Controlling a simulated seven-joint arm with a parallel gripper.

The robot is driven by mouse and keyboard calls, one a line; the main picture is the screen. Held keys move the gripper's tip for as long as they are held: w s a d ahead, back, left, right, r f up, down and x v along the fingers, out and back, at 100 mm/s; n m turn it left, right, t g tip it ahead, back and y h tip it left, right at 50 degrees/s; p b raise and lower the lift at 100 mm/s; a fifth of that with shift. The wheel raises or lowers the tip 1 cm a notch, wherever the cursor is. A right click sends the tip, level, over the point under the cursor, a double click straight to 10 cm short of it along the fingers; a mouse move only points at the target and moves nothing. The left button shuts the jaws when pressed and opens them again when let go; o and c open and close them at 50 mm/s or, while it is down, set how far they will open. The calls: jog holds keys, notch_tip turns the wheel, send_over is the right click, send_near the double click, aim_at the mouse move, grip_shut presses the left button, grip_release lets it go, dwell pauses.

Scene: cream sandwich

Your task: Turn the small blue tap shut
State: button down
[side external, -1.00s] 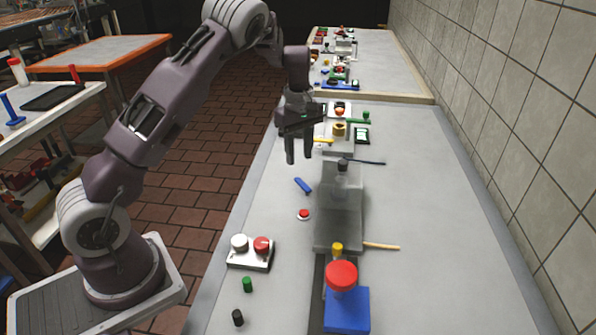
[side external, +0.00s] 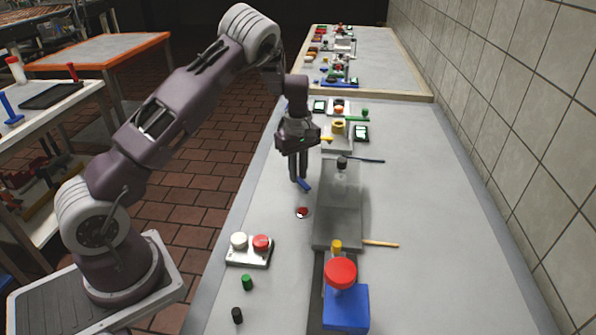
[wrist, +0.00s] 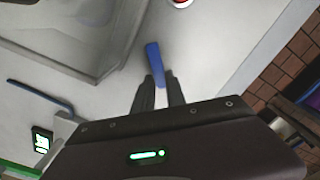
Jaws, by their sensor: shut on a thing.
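The small blue tap (side external: 304,185) is a short blue handle on the grey table, left of the clear box. My gripper (side external: 299,178) is down at it, its fingers around the handle's far end. In the wrist view the blue tap (wrist: 154,62) sticks out from between the two fingertips of my gripper (wrist: 159,82). The fingers are shut on it, and they hide its near part in that view.
A red button (side external: 302,212) lies just in front of the tap. The clear box (side external: 338,215) stands close on the right. A white box with two knobs (side external: 249,252) and a blue block with a red knob (side external: 346,308) are nearer the camera.

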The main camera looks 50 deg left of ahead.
jog(key=shift+w, duration=0.1)
jog(key=m, duration=0.2)
jog(key=w+m, duration=0.1)
jog(key=m, duration=0.1)
jog(key=shift+w+d, duration=0.2)
jog(key=shift+w+d+m, duration=0.2)
jog(key=shift+w+m, duration=0.1)
jog(key=shift+m, duration=0.7)
jog(key=shift+w+d+m, duration=0.2)
jog(key=shift+w+m, duration=0.05)
jog(key=shift+m, duration=0.75)
jog(key=shift+r, duration=0.1)
jog(key=c, duration=1.4)
grip_release()
jog(key=shift+o, duration=0.2)
